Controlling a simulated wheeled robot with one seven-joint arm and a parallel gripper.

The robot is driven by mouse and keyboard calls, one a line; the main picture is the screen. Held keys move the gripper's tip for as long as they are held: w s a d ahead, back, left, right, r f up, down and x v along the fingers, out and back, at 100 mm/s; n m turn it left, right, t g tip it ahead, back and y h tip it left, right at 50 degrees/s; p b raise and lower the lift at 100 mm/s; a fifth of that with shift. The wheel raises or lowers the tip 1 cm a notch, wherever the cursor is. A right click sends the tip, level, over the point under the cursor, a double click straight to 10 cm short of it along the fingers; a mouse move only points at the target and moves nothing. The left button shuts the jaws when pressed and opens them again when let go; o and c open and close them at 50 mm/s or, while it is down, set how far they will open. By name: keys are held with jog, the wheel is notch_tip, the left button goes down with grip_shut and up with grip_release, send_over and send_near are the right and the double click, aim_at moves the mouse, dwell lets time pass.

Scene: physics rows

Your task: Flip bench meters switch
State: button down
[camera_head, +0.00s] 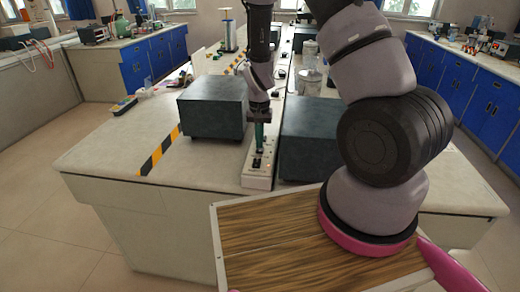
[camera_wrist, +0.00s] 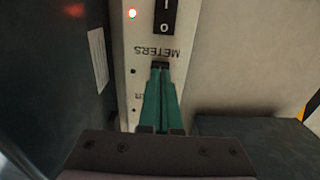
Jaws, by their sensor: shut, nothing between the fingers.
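The bench meters switch is a black rocker (camera_wrist: 165,17) marked I and 0 on a white panel strip (camera_wrist: 122,100). An upside-down METERS label (camera_wrist: 157,53) lies beside it, and a red lamp (camera_wrist: 132,13) glows next to it. The white strip also shows in the head view (camera_head: 257,182), along the bench. My gripper, with green fingers (camera_wrist: 160,66), is shut and empty. Its tips are over the strip at the label, a short way from the rocker. In the head view my gripper (camera_head: 259,150) points down at the strip. I cannot tell whether the tips touch the panel.
A dark box (camera_head: 212,106) stands left of the strip and another (camera_head: 308,140) right of it, leaving a narrow gap. Glass jars (camera_head: 309,80) stand farther back. The bench top (camera_head: 115,150) at front left is clear, with yellow-black tape (camera_head: 158,152) on it.

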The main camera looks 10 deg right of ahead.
jog(key=shift+f, duration=0.8)
jog(key=shift+r, duration=3.55)
notch_tip(320, 180, up, 12)
jog(key=f+t+y, duration=0.1)
send_over(259, 151)
jog(key=s+d+r+t+y, duration=0.1)
jog(key=s+r, duration=0.1)
jog(key=r, duration=0.4)
jog(key=s+d+r+t, duration=0.1)
jog(key=s+d+r, duration=0.15)
jog(key=r, duration=0.35)
jog(key=s+d+r+t, duration=0.2)
jog(key=s+r+t, duration=0.2)
jog(key=s+r, duration=0.9)
jog(key=shift+s+d, duration=0.25)
jog(key=shift+s, duration=0.55)
